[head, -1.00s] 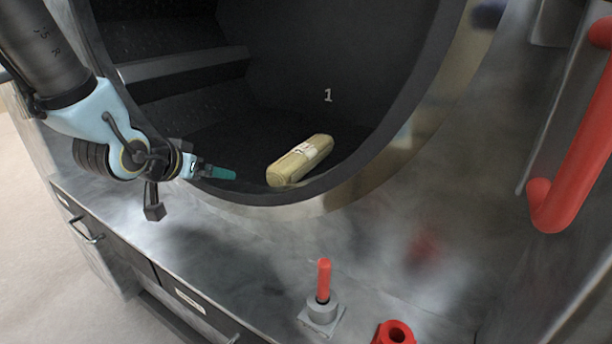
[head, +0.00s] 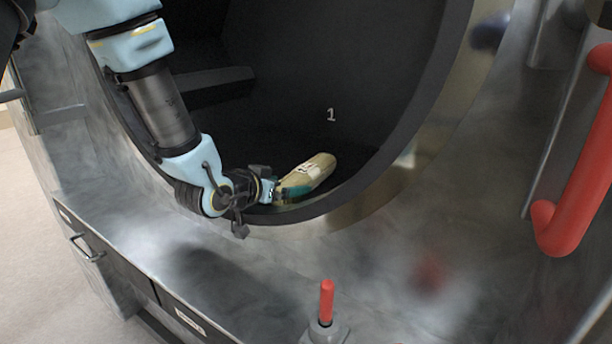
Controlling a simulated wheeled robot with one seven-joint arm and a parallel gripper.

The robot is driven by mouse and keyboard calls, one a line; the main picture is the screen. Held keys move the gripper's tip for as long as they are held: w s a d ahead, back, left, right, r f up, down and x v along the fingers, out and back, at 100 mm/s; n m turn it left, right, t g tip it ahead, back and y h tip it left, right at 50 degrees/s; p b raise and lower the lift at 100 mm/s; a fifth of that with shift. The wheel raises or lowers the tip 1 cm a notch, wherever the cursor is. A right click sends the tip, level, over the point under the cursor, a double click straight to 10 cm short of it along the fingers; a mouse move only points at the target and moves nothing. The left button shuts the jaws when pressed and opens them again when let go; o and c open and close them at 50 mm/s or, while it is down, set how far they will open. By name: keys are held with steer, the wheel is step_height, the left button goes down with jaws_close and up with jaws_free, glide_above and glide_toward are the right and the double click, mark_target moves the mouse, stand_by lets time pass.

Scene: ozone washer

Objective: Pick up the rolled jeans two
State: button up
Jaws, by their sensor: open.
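The rolled jeans (head: 318,170), a tan roll with a pale label band, lie on the floor of the dark round drum, near its front rim. My gripper (head: 288,190) is open at the near left end of the roll. A teal finger lies along the roll's near side. The other finger is hidden, so I cannot tell whether it is on the far side of the roll or whether the fingers touch it.
The drum's rim (head: 345,205) curves below and to the right of the roll. A large red handle (head: 575,160) is at the right. A red-topped peg (head: 327,300) stands on the metal front below. The drum's inside beyond the roll is clear.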

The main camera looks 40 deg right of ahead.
mark_target(306, 178)
steer(key=shift+p+x, duration=0.4)
steer(key=shift+x, duration=1.25)
steer(key=shift+c, duration=0.4)
jaws_close()
